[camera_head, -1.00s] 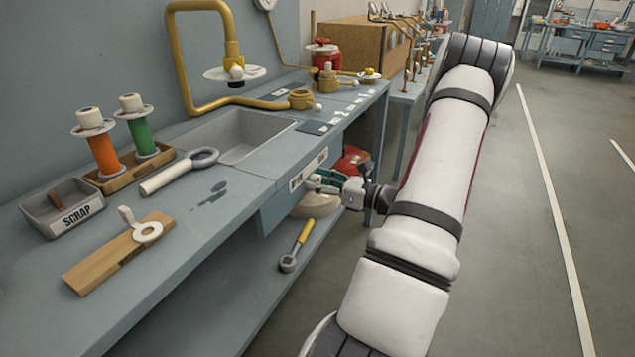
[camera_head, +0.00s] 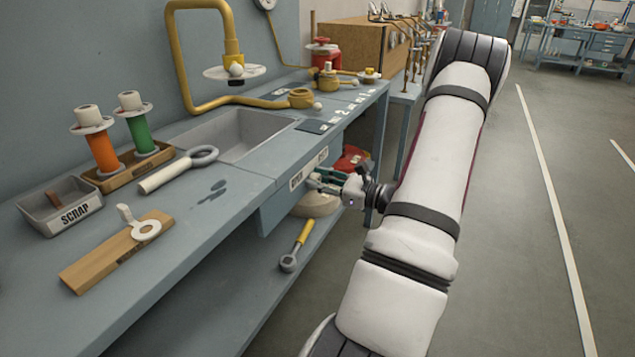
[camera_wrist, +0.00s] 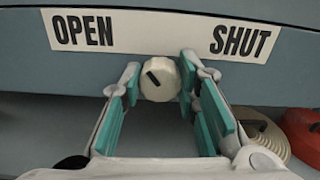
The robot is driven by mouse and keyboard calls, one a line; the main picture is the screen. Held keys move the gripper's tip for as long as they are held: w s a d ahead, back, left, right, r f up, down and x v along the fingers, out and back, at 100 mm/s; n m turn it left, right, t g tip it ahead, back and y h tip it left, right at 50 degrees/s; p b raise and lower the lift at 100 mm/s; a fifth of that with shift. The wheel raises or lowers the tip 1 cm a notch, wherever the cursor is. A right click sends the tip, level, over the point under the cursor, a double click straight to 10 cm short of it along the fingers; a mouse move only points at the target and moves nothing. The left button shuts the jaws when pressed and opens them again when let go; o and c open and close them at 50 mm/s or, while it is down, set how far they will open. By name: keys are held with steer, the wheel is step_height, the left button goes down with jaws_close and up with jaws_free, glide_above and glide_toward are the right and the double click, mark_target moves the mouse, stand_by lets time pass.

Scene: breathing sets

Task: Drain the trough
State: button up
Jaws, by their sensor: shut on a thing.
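The trough (camera_head: 236,132) is a grey sink set into the bench; I cannot tell whether liquid stands in it. On the bench front below it, the wrist view shows a white round knob (camera_wrist: 160,80) with a black pointer mark. The mark slants up and left, toward the OPEN side of the label (camera_wrist: 155,33), whose right end reads SHUT. My gripper (camera_head: 318,181) is at the bench front, its teal-padded fingers on either side of the knob and shut on it. In the head view the knob is hidden by the fingers.
A yellow pipe (camera_head: 180,60) with a white disc rises behind the trough. A white-handled ring tool (camera_head: 178,172), a scrap bin (camera_head: 60,208) and a wooden board (camera_head: 118,250) lie on the bench. A yellow-handled tool (camera_head: 304,236) is on the lower shelf. The floor at right is clear.

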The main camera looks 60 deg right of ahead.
steer(key=n+b, duration=0.3)
steer(key=n, duration=0.2)
steer(key=shift+f, duration=0.1)
steer(key=shift+n, duration=0.4)
steer(key=o, duration=1.2)
steer(key=shift+c, duration=0.2)
steer(key=s, duration=1.2)
steer(key=shift+d, duration=0.45)
